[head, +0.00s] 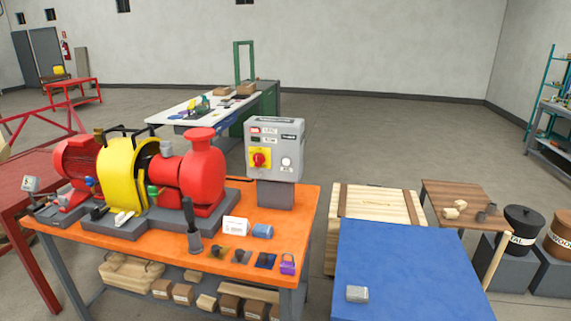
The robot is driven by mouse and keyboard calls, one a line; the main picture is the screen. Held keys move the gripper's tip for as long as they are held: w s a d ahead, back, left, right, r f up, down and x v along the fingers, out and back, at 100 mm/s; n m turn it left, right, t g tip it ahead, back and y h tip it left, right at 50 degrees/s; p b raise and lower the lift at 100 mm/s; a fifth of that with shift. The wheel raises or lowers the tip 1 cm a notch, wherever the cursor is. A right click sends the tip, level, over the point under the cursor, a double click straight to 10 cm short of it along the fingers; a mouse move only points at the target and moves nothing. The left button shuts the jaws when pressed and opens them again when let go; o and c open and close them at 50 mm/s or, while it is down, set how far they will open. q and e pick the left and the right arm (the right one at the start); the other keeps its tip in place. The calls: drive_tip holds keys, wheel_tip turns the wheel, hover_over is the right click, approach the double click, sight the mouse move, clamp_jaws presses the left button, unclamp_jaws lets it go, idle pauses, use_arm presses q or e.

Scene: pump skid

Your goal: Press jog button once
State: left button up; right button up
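The grey control box (274,150) stands on a grey post at the right rear of the orange bench (284,225). Its front carries a red rotary switch on a yellow plate (259,159). To the right of the switch is a small pale round button (286,162) with a label under it, too small to read; it looks like the jog button. Small labels and a dark display sit above them. Neither of my grippers shows in the head view.
A red pump (205,170) with a yellow guard (118,168) fills the bench's left part. A dark upright tool (192,226), a white card (235,226), a blue cylinder (262,231) and a purple padlock (288,263) are in front. A blue-topped table (400,270) stands right.

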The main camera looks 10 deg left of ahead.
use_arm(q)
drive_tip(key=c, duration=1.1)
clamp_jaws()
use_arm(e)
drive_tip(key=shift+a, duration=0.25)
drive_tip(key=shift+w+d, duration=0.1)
